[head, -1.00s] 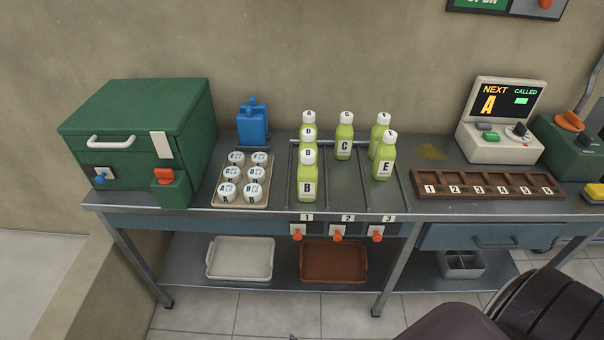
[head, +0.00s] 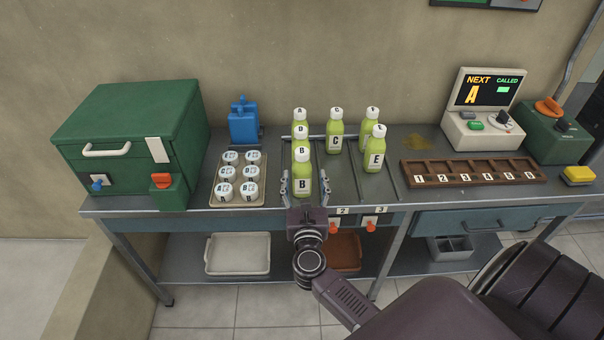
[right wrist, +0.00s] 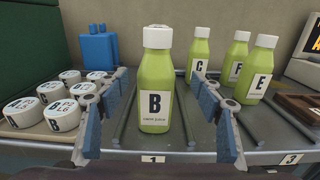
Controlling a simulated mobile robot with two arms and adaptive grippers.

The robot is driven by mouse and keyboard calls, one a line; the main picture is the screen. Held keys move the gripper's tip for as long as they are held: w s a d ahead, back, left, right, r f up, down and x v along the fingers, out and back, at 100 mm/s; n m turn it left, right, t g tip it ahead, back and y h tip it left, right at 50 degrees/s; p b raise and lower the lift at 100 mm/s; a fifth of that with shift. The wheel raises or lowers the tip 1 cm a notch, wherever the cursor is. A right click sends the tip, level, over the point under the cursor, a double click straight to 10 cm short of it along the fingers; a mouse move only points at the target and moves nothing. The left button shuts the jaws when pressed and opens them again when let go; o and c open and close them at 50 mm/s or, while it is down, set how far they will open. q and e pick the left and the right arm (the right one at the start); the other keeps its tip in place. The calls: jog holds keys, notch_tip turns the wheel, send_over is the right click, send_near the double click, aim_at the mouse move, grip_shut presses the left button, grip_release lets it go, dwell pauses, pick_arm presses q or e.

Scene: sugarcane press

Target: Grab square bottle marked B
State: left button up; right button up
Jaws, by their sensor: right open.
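The bottle marked B (head: 302,178) is square, light green with a white cap, and stands upright at the front of the left lane on the counter. It also shows in the right wrist view (right wrist: 154,85), label facing me. My right gripper (head: 303,183) is open, its fingers on either side of the bottle. In the right wrist view its blue-padded fingers (right wrist: 165,118) are apart, with visible gaps to the bottle. Bottles marked A and D stand behind B in the same lane, partly hidden. My left gripper is out of view.
Bottle C (head: 334,135) and bottle E (head: 375,152) stand in the lanes to the right. A tray of round white-lidded items (head: 240,180) lies to the left, a blue container (head: 244,124) behind it. A numbered brown rack (head: 470,172) lies further right.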

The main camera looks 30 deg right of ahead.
aim_at(302, 175)
jog(key=x, duration=0.3)
jog(key=shift+w+a+p, duration=0.1)
jog(key=shift+w+p, duration=0.3)
jog(key=shift+w, duration=0.05)
jog(key=shift+w+d+f, duration=0.2)
jog(key=shift+w+d, duration=0.15)
jog(key=shift+w, duration=0.15)
jog(key=shift+c, duration=0.4)
jog(key=c, duration=1.3)
jog(key=shift+r, duration=0.1)
jog(key=shift+c, duration=0.8)
